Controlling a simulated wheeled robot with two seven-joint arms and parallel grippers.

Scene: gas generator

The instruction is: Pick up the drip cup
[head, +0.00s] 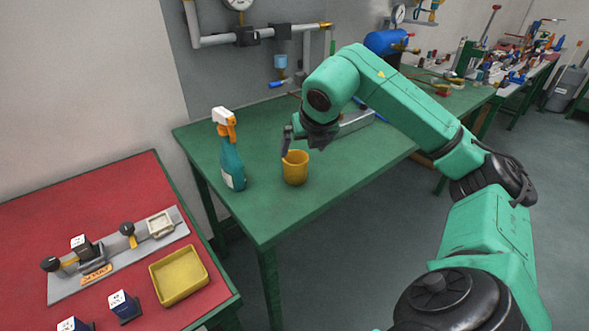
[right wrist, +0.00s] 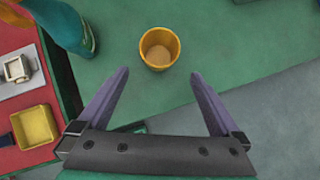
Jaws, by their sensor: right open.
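The drip cup (head: 295,170) is a small yellow-orange cup standing upright on the green table. It also shows in the right wrist view (right wrist: 159,48), seen from above with an empty inside. My right gripper (head: 289,146) is above and just behind the cup in the head view. In the right wrist view my right gripper (right wrist: 160,80) has its two fingers spread wide, with nothing between them. The cup lies just beyond the fingertips there, between their lines. My left gripper is not in view.
A teal spray bottle (head: 231,150) with an orange and white head stands left of the cup on the green table (head: 290,222). A red table (head: 40,215) at left holds a yellow tray (head: 179,274) and a grey fixture plate. Wall pipes and a gauge (head: 238,4) are behind.

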